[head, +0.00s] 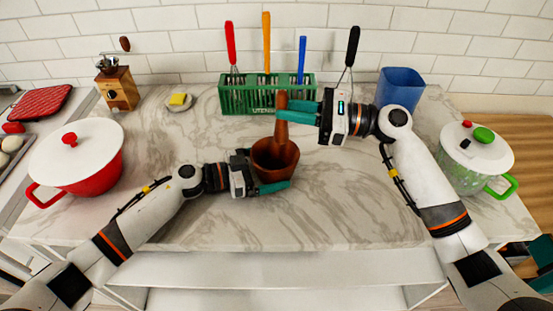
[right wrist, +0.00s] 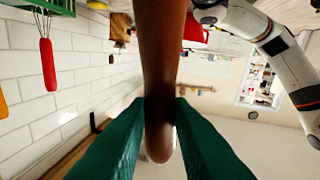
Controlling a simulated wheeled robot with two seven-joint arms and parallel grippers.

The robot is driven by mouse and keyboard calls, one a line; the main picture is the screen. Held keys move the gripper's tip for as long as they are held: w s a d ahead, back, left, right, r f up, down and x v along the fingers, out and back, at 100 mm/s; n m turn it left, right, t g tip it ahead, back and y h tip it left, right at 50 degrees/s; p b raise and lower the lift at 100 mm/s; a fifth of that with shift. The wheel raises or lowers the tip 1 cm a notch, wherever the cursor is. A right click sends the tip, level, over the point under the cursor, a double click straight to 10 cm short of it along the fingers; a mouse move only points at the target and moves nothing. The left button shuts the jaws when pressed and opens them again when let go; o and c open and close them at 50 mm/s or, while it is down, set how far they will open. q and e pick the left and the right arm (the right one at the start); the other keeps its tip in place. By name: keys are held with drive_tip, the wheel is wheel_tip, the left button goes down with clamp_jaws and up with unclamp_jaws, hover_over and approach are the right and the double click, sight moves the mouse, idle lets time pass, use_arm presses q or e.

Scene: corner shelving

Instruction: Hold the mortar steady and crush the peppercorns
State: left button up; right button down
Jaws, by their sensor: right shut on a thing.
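A brown wooden mortar (head: 276,163) stands on the marble counter in the head view. A brown pestle (head: 282,125) stands nearly upright in it, its lower end hidden inside the mortar. My right gripper (head: 283,110) is shut on the pestle's upper part; the right wrist view shows the pestle (right wrist: 163,60) between its green fingers (right wrist: 160,115). My left gripper (head: 268,172) is low at the mortar, one green finger in front of the wall and the other side at its left; I cannot tell whether it presses on the wall. I cannot see any peppercorns.
A green utensil holder (head: 240,100) with several tools stands behind the mortar, close to my right gripper. A red pot (head: 75,165), coffee grinder (head: 117,85) and butter dish (head: 179,102) are left. A blue container (head: 400,88) and glass pot (head: 470,155) are right. The front counter is clear.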

use_arm(q)
drive_tip(key=v, duration=1.2)
drive_tip(key=shift+f, duration=0.1)
drive_tip(key=x, duration=1.2)
drive_tip(key=shift+d, duration=0.15)
use_arm(e)
drive_tip(key=shift+f, duration=1.45)
